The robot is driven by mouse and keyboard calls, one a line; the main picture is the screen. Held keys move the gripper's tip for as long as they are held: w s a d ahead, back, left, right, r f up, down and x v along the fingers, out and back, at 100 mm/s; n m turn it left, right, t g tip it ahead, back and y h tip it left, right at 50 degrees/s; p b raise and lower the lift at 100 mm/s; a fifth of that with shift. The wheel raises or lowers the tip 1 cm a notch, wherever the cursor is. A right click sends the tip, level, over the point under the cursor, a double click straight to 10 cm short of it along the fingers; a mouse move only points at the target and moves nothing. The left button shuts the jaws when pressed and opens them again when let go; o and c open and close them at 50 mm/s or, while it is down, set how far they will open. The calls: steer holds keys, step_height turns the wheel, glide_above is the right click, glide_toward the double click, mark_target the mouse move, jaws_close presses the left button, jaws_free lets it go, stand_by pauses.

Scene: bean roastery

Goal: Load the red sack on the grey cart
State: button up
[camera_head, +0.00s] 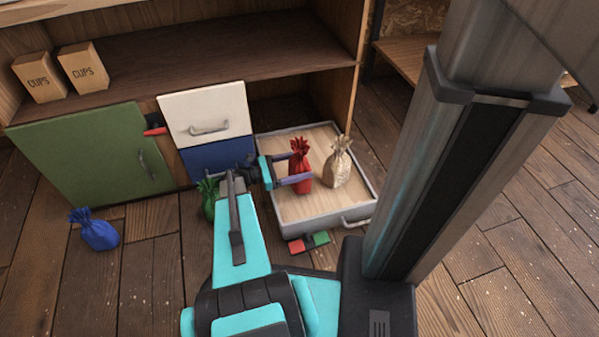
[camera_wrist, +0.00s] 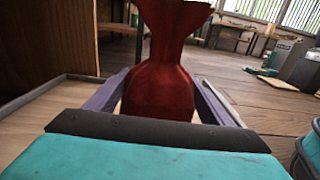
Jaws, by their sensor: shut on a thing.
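The red sack (camera_head: 300,158) is between the fingers of my gripper (camera_head: 296,180), over a shallow grey-rimmed wooden tray (camera_head: 290,210) with a front handle. I cannot tell whether the sack's base touches the tray floor. In the wrist view the red sack (camera_wrist: 160,88) stands upright between my two lavender fingers, its lower end partly hidden by my gripper. The tray looks like a pulled-out drawer at the shelf unit's right end. I cannot make out a separate grey cart for certain.
A gold sack (camera_head: 337,165) stands in the tray, just right of the red one. A green sack (camera_head: 208,197), partly hidden by my arm, and a blue sack (camera_head: 94,230) are on the floor. Red and green blocks (camera_head: 309,242) lie before the tray.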

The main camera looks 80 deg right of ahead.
steer(key=shift+f+b, duration=0.3)
steer(key=shift+f, duration=0.9)
steer(key=shift+f, duration=0.1)
steer(key=o, duration=2.1)
steer(key=shift+f, duration=0.1)
steer(key=shift+w+a, duration=0.2)
steer(key=shift+w, duration=0.45)
steer(key=p+v, duration=0.3)
steer(key=v, duration=0.7)
steer(key=shift+w+a, duration=0.2)
steer(key=shift+w, duration=0.05)
